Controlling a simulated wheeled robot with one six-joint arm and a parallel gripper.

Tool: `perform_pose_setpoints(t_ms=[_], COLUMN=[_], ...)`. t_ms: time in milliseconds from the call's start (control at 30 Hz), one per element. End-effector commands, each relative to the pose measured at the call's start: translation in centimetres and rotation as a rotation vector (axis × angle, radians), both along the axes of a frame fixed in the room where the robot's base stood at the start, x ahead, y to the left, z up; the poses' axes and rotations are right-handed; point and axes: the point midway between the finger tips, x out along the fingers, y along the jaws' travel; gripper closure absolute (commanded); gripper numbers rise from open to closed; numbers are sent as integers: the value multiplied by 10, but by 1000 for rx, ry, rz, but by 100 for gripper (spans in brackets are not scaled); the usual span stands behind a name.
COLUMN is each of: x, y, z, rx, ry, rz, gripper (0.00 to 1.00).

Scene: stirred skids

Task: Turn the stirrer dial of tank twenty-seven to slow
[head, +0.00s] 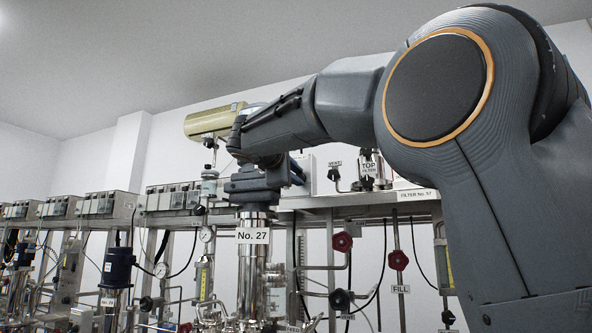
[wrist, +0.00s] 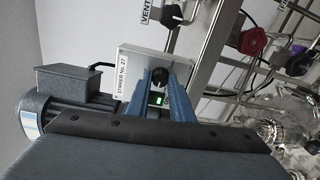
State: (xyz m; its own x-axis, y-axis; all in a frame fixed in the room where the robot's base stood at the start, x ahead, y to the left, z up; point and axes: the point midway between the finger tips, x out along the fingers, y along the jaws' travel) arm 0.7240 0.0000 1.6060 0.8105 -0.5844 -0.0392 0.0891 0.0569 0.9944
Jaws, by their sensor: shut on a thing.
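The stirrer box (wrist: 128,68) is a pale box labelled "STIRRER No. 27" in the wrist view. Its round black dial (wrist: 159,76) lies between the two blue fingertips of my gripper (wrist: 160,82), which is shut on it. A small green-lit display (wrist: 158,99) shows between the fingers. The dial's pointer and scale marks cannot be read. In the head view the tank (head: 252,260) carries a "No. 27" plate, with a dark stirrer motor (head: 248,187) on top. My arm hides most of the stirrer box and the dial there.
A black vent valve handle (wrist: 176,16) is close above the box in the wrist view. Red valve knobs (head: 342,242) and a dark fill line are right of the tank. Glassware (wrist: 270,125) stands at the wrist view's right. A yellow-green cylinder (head: 212,121) is behind my wrist.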

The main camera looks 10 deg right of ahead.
Motion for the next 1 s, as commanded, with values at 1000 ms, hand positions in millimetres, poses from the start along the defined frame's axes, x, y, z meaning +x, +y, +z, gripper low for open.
perform_pose_setpoints(t_ms=[1000], x=[1], y=[1], z=[0], rx=[-510], ry=[370], rz=[2], gripper=[100])
